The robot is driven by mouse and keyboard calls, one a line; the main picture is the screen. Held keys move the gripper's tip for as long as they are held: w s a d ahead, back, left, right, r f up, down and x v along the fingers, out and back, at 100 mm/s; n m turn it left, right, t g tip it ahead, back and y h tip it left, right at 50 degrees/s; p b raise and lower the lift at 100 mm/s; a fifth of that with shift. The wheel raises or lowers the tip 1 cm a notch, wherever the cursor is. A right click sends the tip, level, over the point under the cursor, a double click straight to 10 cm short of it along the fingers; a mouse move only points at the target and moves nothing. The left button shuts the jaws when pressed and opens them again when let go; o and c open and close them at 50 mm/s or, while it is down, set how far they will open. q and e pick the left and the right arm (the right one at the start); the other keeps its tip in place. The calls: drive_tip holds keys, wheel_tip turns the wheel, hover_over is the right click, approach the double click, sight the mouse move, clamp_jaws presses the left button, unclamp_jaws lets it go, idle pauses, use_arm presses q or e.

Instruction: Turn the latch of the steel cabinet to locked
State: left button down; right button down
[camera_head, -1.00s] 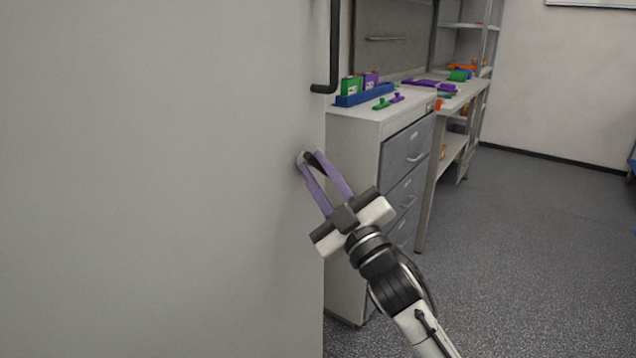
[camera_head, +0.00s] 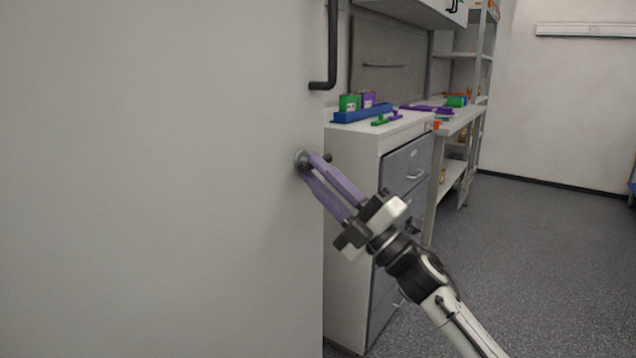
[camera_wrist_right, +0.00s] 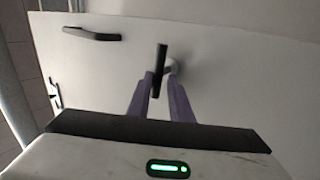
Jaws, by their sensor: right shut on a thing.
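The steel cabinet's pale grey door (camera_head: 150,180) fills the left of the head view. Its latch (camera_head: 301,158) is a dark lever on a round metal base near the door's right edge. In the right wrist view the latch (camera_wrist_right: 161,60) stands out from the door, its lever running nearly upright in that picture. My right gripper (camera_head: 309,166) is shut on the latch, with its purple fingers on either side of the lever; the fingers also show in the right wrist view (camera_wrist_right: 160,85). The fingers partly hide the lever in the head view. My left gripper is not in view.
A black door handle (camera_head: 331,50) is above the latch and also shows in the right wrist view (camera_wrist_right: 92,34). Right of the cabinet stands a drawer unit (camera_head: 352,200) with a blue tray (camera_head: 362,115) on top. The floor (camera_head: 540,270) at right is clear.

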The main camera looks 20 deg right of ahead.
drive_tip(key=shift+r+n, duration=0.1)
drive_tip(key=shift+n, duration=0.3)
drive_tip(key=c, duration=1.9)
unclamp_jaws()
drive_tip(key=shift+g+y, duration=0.3)
drive_tip(key=v, duration=1)
drive_tip(key=shift+d, duration=0.1)
